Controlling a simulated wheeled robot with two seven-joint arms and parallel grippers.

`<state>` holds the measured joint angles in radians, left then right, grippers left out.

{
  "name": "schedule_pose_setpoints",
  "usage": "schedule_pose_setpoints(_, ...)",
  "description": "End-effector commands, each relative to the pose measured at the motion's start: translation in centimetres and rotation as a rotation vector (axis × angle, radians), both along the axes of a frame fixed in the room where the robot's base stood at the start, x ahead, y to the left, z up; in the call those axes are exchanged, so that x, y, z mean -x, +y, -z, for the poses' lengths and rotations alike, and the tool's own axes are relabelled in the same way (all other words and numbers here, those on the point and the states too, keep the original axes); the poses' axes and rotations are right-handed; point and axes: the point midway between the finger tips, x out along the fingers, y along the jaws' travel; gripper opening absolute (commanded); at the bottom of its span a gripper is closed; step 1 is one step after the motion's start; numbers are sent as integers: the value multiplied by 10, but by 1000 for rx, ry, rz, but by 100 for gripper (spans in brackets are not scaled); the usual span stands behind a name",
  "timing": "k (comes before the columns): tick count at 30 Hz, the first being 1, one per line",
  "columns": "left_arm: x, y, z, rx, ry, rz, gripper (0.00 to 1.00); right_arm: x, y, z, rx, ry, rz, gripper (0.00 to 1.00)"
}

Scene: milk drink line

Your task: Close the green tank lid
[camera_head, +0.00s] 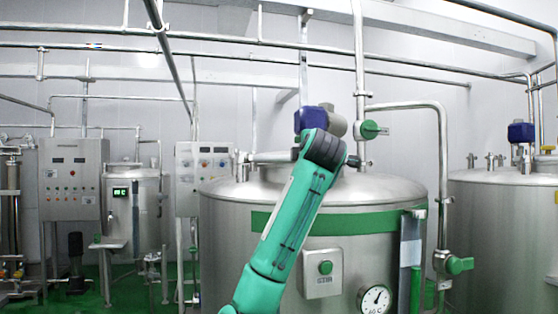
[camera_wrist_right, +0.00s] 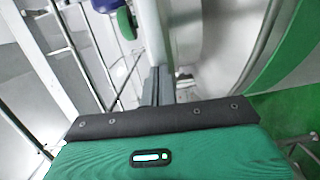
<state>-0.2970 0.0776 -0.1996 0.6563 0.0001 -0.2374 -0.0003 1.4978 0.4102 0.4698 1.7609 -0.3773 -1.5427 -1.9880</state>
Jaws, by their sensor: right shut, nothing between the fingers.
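The large steel tank with a green band (camera_head: 385,222) stands at the centre of the head view. Its domed top (camera_head: 385,187) is partly hidden behind my green right arm, and I cannot make out the lid or whether it is open. My right gripper (camera_wrist_right: 158,86) shows in the wrist view with its fingers together and empty. It is close to pale metal surfaces; I cannot tell if it touches them. The head view does not show these fingers clearly. My left gripper is not in view.
A pipe with a green valve handle (camera_head: 372,130) and a blue motor (camera_head: 312,118) rise above the tank. A control box (camera_head: 322,273) and a round gauge (camera_head: 375,299) sit on its front. Another tank (camera_head: 500,240) stands at right, a control cabinet (camera_head: 72,180) at left.

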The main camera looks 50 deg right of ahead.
Motion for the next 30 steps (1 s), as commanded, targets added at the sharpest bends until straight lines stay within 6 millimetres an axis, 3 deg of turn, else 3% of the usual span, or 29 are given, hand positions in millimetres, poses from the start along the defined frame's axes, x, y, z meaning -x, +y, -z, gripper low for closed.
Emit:
schedule_pose_setpoints(3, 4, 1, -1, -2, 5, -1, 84, 6, -30, 0, 0, 3, 7, 0)
schedule_pose_setpoints(12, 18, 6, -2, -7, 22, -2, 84, 6, -80, -1, -1, 2, 3, 0)
schedule_pose_setpoints(21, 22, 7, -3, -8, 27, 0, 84, 3, -101, 0, -1, 1, 1, 0)
schedule_pose_setpoints(30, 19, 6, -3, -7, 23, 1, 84, 3, -104, -1, 0, -1, 2, 0)
